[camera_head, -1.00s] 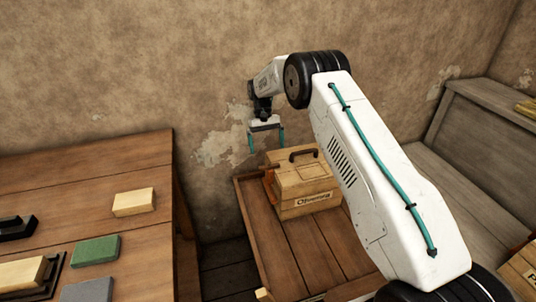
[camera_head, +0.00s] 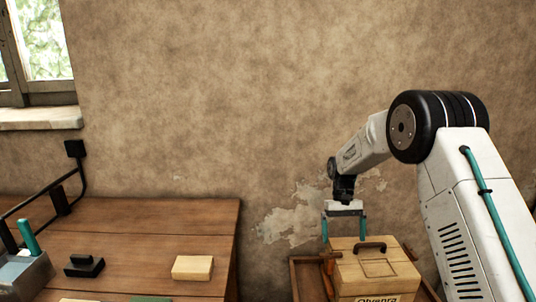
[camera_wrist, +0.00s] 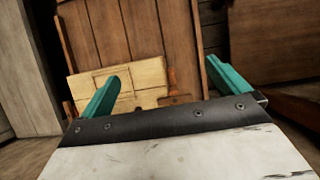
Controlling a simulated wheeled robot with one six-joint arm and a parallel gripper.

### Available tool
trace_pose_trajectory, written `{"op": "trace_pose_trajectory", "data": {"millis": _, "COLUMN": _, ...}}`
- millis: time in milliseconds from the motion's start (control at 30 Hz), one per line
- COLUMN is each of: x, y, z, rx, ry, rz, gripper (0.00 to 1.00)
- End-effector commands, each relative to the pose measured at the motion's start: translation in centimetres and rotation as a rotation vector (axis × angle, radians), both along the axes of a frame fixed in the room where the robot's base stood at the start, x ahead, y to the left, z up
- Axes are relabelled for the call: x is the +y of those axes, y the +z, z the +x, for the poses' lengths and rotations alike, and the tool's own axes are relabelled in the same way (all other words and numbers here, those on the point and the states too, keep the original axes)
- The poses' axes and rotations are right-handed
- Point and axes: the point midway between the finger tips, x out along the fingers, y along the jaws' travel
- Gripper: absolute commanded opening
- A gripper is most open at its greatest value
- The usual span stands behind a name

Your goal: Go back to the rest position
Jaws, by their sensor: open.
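My gripper (camera_head: 344,227) is open and empty, with its teal fingers apart. In the head view it hangs in front of the wall, just above the left part of the wooden box in the picture. In the wrist view my gripper (camera_wrist: 165,85) shows nothing between its fingers, with the box (camera_wrist: 138,80) beyond them. The box (camera_head: 375,272) is pale wood with a dark handle on its lid and a printed label, partly cut off by the lower edge of the head view.
A wooden table (camera_head: 160,222) at left holds a pale block (camera_head: 192,267), a black stamp-like piece (camera_head: 84,266) and a machine with a teal handle (camera_head: 28,237). A window (camera_head: 40,50) is at upper left. The wall behind is bare.

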Motion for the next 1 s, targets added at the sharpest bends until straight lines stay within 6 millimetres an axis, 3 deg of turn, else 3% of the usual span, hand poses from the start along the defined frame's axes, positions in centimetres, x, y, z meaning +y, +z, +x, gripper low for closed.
{"op": "trace_pose_trajectory", "data": {"millis": 33, "x": -0.1, "y": 2.4, "z": -1.6, "rx": -0.015, "ry": 0.0, "rz": 0.0, "gripper": 1.0}}
{"op": "trace_pose_trajectory", "data": {"millis": 200, "x": -0.4, "y": 8.1, "z": -7.3, "rx": -0.055, "ry": -0.002, "rz": 0.001, "gripper": 1.0}}
{"op": "trace_pose_trajectory", "data": {"millis": 500, "x": -0.9, "y": 15.7, "z": -18.5, "rx": -0.148, "ry": -0.005, "rz": 0.002, "gripper": 1.0}}
{"op": "trace_pose_trajectory", "data": {"millis": 733, "x": -1.2, "y": 18.8, "z": -27.3, "rx": -0.235, "ry": -0.008, "rz": 0.003, "gripper": 1.0}}
{"op": "trace_pose_trajectory", "data": {"millis": 1000, "x": -1.5, "y": 19.9, "z": -36.7, "rx": -0.359, "ry": -0.012, "rz": 0.003, "gripper": 1.0}}
